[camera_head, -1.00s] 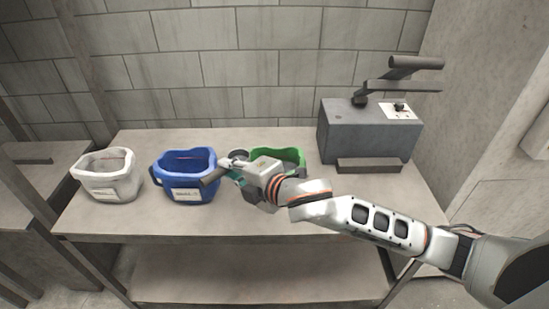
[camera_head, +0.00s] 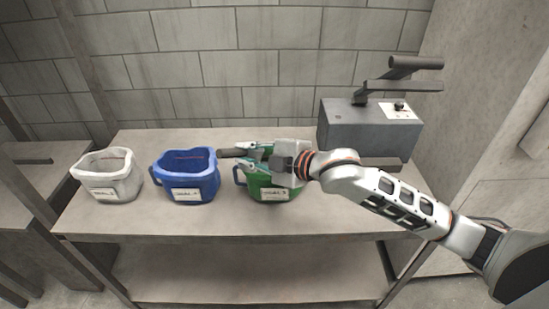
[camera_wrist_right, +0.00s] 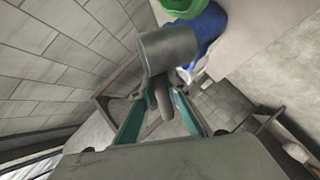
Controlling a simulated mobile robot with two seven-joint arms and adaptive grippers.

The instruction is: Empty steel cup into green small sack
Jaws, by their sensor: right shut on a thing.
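The steel cup (camera_head: 231,153) is a dark grey cylinder at the tips of my right gripper (camera_head: 255,157), lying roughly sideways in the head view. In the right wrist view the cup (camera_wrist_right: 168,48) is in front of the fingers (camera_wrist_right: 158,108), which are shut on its handle-like part. Its opening and contents cannot be seen. The green small sack (camera_head: 268,191) stands on the table below the gripper, its mouth mostly hidden by the hand. Its green rim (camera_wrist_right: 182,5) shows at the top of the wrist view. My left gripper is not in view.
A blue sack (camera_head: 187,178) stands left of the green one, and a white sack (camera_head: 106,178) farther left. A grey box machine with a lever (camera_head: 352,131) stands at the back right. The table's front strip (camera_head: 190,221) is clear.

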